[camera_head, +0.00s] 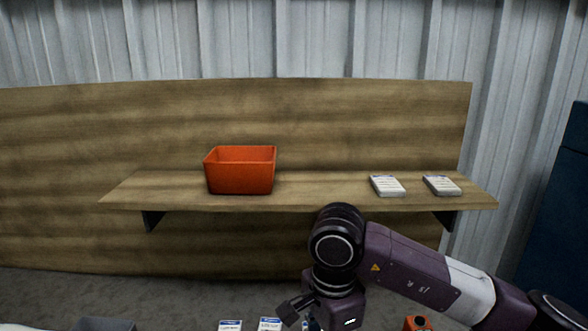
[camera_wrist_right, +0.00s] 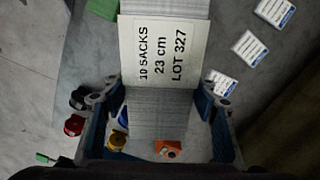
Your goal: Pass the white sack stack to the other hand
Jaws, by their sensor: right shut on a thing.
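The white sack stack (camera_wrist_right: 166,108) is between the fingers of my right gripper (camera_wrist_right: 158,98) in the right wrist view. A white label on it reads "10 SACKS 23 cm LOT 327". The gripper is shut on the stack, with one finger at each side. The stack's upper end runs out of the picture. In the head view, my right gripper (camera_head: 296,309) shows only partly at the bottom, below the wrist, and I cannot make out the stack there. My left gripper is not in either view.
Below the held stack are several white packs (camera_wrist_right: 250,48), an orange block (camera_wrist_right: 168,150), a red round part (camera_wrist_right: 74,125) and a green block (camera_wrist_right: 103,8).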

